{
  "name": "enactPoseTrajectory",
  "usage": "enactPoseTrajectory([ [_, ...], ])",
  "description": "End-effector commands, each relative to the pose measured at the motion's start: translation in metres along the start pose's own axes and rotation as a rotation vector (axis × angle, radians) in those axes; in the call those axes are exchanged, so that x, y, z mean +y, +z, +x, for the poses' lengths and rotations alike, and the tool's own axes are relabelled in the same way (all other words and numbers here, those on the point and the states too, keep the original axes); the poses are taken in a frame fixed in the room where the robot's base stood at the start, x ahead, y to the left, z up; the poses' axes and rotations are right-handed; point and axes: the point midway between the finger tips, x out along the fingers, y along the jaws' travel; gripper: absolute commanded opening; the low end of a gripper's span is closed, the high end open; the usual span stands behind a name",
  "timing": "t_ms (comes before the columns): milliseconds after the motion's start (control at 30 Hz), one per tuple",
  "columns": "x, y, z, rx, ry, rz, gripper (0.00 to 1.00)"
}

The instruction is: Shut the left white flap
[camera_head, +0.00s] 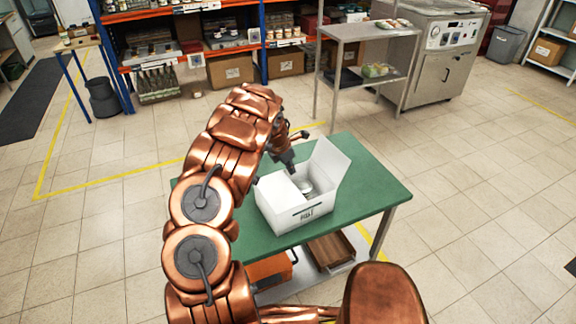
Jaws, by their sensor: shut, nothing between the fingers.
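A white open-topped box (290,216) with dark print on its front stands on a green table (367,192). The left white flap (276,190) appears folded inward, lying low over the left part of the opening. I cannot tell whether it is fully flat. The right flap (333,165) stands up and leans outward. A pale round lid or jar (305,187) shows inside between the flaps. My gripper (291,168) is shut and empty, pointing down at the far left edge of the box, close to the left flap. I cannot tell whether it touches it.
An orange crate (268,270) and a brown wooden box (331,250) sit on the table's lower shelf. The table's right side is clear. A metal rack (350,32) and a steel machine (428,62) stand behind. Stocked shelves (190,42) line the back.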

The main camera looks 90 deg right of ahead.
Motion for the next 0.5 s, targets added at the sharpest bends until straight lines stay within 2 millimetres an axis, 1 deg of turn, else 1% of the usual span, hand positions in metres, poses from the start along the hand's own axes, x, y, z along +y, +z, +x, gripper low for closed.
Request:
enactPoseTrajectory([
  [200, 0.0015, -0.0004, 0.0022, 0.052, 0.0, 0.008, 0.0],
  [500, 0.002, -0.004, 0.0043, 0.08, -0.003, 0.005, 0.0],
])
